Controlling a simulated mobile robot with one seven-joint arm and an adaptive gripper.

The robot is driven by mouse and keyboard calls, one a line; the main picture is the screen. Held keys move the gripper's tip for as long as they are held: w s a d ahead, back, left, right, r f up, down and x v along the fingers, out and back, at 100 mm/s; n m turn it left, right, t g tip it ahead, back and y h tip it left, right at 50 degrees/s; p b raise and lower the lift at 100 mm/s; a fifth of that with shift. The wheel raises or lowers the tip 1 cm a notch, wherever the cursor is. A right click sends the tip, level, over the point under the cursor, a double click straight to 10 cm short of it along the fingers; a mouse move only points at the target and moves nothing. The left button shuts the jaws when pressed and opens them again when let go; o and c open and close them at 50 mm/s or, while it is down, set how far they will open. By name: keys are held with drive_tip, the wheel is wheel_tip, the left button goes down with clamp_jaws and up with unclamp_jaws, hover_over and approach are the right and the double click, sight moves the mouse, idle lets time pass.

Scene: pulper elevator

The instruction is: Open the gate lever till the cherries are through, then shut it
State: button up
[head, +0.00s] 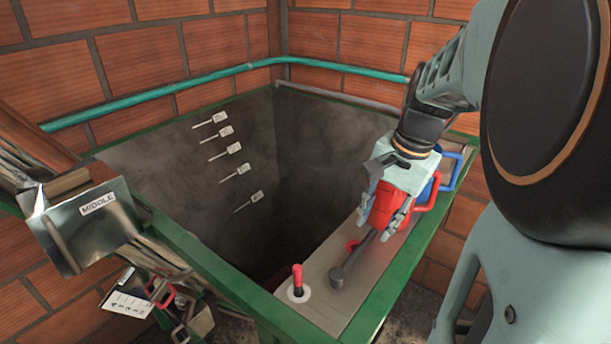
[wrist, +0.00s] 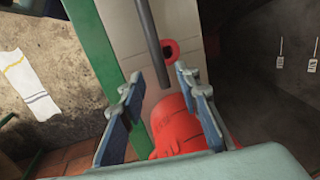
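A dark grey lever bar (head: 362,257) with a knobbed end lies over the ledge of the hopper; the bar also shows in the wrist view (wrist: 151,40). Its other end reaches a red rounded body (head: 383,203), also in the wrist view (wrist: 178,128); whether they are joined is unclear. My gripper (head: 384,220) is over this red body, fingers pointing down. In the wrist view its blue-padded fingers (wrist: 162,88) are apart, with a visible gap at the left finger. A short red-handled peg (head: 297,278) stands in a white ring nearer the front. No cherries can be made out; the hopper (head: 300,190) is dark inside.
A red ring with a hole (wrist: 171,50) lies beside the bar. Blue (head: 430,188) and red (head: 441,188) handles are behind my gripper. The hopper has a green rim (head: 395,290). A metal box labelled MIDDLE (head: 95,235) is at left. Brick walls and a teal pipe (head: 200,85) enclose the back.

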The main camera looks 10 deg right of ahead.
sight(369, 238)
drive_tip(key=shift+w+a+f+b, duration=0.15)
drive_tip(key=shift+f+b, duration=0.45)
drive_tip(key=shift+f, duration=0.35)
drive_tip(key=shift+w+a+f+b, duration=0.15)
drive_tip(key=shift+f+b, duration=0.45)
drive_tip(key=shift+f, duration=0.35)
drive_tip(key=shift+c, duration=0.2)
clamp_jaws()
